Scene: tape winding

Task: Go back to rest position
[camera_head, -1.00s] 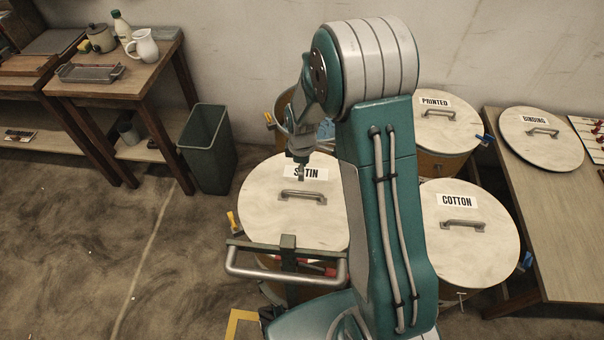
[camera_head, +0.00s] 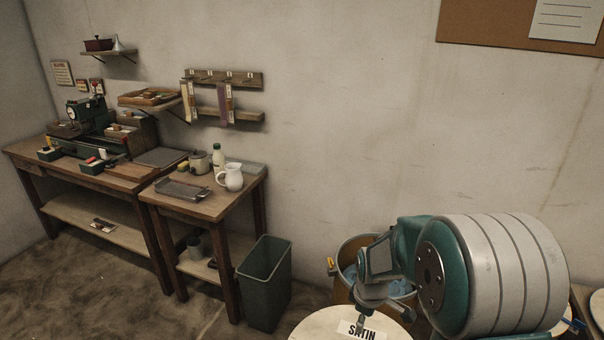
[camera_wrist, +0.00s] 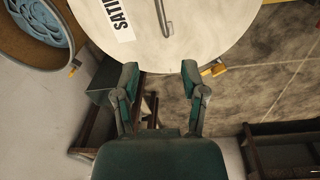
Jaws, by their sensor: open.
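My gripper (camera_wrist: 159,82) shows in the wrist view with its two green fingers spread apart and nothing between them. Beyond the fingertips is the round pale lid labelled SATIN (camera_wrist: 185,35), with its metal handle (camera_wrist: 163,15). In the head view my arm is folded at the lower right, and the gripper end (camera_head: 361,322) is small and partly hidden in front of the SATIN lid (camera_head: 315,328). Only the upper part of that lid shows there.
An open barrel with blue contents (camera_head: 350,262) stands behind the SATIN lid, against the wall. A dark bin (camera_head: 265,285) stands left of it. A small table (camera_head: 215,207) and a workbench with a machine (camera_head: 120,175) line the wall. Floor at lower left is clear.

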